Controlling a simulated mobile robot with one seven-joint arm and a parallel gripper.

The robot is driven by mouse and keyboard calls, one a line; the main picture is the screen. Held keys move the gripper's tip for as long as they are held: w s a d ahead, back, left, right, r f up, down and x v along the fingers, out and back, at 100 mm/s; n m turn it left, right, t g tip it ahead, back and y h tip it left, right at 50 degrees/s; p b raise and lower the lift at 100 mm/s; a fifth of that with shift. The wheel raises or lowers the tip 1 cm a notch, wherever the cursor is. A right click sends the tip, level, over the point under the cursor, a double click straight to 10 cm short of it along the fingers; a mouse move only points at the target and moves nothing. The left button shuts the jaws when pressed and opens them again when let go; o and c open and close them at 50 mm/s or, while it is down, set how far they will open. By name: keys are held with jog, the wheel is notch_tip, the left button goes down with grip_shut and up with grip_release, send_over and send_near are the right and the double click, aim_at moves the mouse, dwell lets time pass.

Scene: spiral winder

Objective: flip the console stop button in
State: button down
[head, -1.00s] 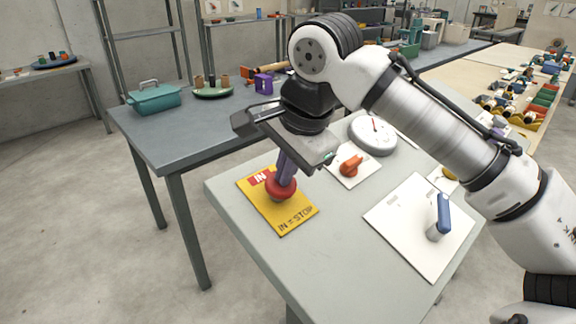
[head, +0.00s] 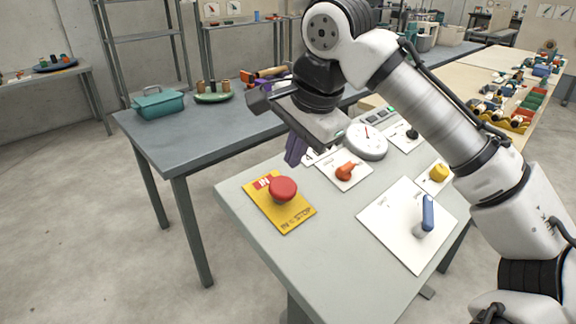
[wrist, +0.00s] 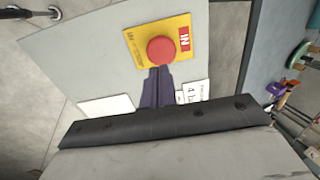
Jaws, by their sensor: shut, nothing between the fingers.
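The stop button is a red mushroom cap (head: 283,188) on a yellow plate (head: 293,219) lettered "IN = STOP", with a red "IN" patch at its far left corner. It sits at the left of the grey console top. In the wrist view the red button (wrist: 161,50) lies just beyond the fingertips, on its yellow plate (wrist: 183,22). My gripper (head: 294,160) has purple fingers, shut and empty, above and behind the button in the head view, apart from it. The closed fingers (wrist: 156,72) also show in the wrist view. The button's depth of travel is hard to judge.
Right of the button on the console (head: 262,251) are an orange knob (head: 346,171), a round white gauge (head: 366,142), a blue-handled lever (head: 427,212) and a yellow knob (head: 439,172). A grey table (head: 185,140) with a teal box (head: 158,103) stands behind.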

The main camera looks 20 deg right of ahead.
jog(key=v, duration=0.7)
jog(key=shift+w+d, duration=0.25)
jog(key=shift+r, duration=0.15)
